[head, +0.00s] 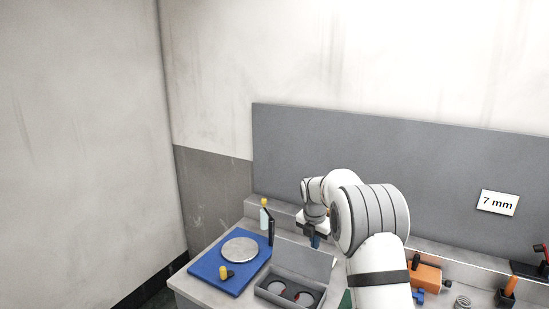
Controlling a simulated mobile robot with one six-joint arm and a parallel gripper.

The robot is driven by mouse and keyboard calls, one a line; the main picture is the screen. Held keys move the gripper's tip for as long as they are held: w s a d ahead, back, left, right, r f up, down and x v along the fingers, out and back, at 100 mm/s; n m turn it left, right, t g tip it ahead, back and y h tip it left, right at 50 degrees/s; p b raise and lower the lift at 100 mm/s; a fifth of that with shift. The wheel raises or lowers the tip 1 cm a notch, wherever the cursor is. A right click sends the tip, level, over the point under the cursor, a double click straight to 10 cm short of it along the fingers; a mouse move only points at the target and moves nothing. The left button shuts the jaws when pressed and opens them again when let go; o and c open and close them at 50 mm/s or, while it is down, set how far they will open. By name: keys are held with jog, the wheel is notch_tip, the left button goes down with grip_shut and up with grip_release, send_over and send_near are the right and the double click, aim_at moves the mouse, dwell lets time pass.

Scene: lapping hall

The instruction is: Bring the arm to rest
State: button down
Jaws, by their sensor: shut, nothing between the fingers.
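My white and grey arm rises from the bottom edge right of centre and bends back to the left over the bench. My gripper (311,235) points down above the back of the bench, behind the open grey case. It is small and dark here, and it is shut with nothing held. A small blue item shows right by the fingers, and I cannot tell how far apart they are.
A blue mat (207,270) with a round metal plate (240,251) lies at the left. A grey case (268,296) with round wells stands beside it. A bottle (264,216) stands at the back. An orange block (426,277) and a spring (462,303) are right of my arm.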

jog(key=s+d+r+m+b, duration=0.1)
jog(key=s+r+m, duration=0.55)
jog(key=s, duration=0.45)
jog(key=s+d+r+m+b, duration=0.1)
jog(key=s+r+m+b, duration=0.1)
jog(key=s+r+m, duration=0.55)
jog(key=s+f+m, duration=0.3)
jog(key=s+m, duration=0.4)
jog(key=s, duration=0.5)
jog(key=s+f+m+t+y+b, duration=0.1)
jog(key=s+f+m, duration=0.3)
jog(key=s+m, duration=0.3)
jog(key=s, duration=0.5)
jog(key=shift+s+b, duration=0.25)
jog(key=shift+b, duration=0.05)
